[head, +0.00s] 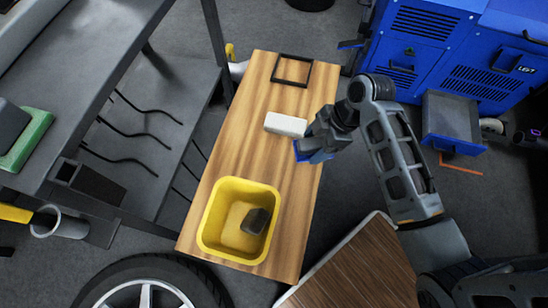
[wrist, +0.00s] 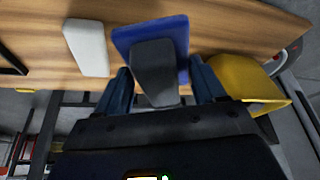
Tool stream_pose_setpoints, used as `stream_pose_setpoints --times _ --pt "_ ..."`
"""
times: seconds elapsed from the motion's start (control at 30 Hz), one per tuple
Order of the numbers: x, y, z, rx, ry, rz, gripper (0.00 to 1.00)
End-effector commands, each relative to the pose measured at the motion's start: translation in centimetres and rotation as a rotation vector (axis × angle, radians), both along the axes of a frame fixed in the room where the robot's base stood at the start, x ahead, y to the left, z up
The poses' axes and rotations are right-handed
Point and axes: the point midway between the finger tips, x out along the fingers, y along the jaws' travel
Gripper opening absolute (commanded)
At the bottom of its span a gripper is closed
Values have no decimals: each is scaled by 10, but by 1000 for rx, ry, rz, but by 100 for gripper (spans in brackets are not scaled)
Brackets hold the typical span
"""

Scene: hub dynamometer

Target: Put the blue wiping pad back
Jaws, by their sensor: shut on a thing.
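The blue wiping pad (wrist: 152,37) with its dark grey grip block (wrist: 154,75) shows between the fingers in the wrist view. My gripper (wrist: 157,88) is shut on the grip block. In the head view my gripper (head: 308,146) is over the right edge of the wooden bench, beside a white block, and a blue part of the pad (head: 314,156) shows below it. Whether the pad touches the bench is hard to tell. A black square frame (head: 292,70) lies at the far end of the bench.
A white block (head: 286,124) lies mid-bench on the wooden top (head: 235,134). A yellow bin (head: 211,222) holding a dark object (head: 256,221) stands at the near end. A grey shelf unit is left, a blue cabinet (head: 420,40) with an open drawer is right.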

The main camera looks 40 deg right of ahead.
Motion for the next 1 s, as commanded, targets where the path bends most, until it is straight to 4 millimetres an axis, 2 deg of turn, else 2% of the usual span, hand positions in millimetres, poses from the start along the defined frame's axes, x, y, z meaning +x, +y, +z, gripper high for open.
stream_pose_setpoints --times 0.3,0.5,0.73,1.0 --pt "39 55 -42 1 0 4 45" --pt "56 78 -59 -1 1 0 45" --pt "60 84 -69 -1 0 -1 45" --pt "60 84 -102 0 0 -1 45"
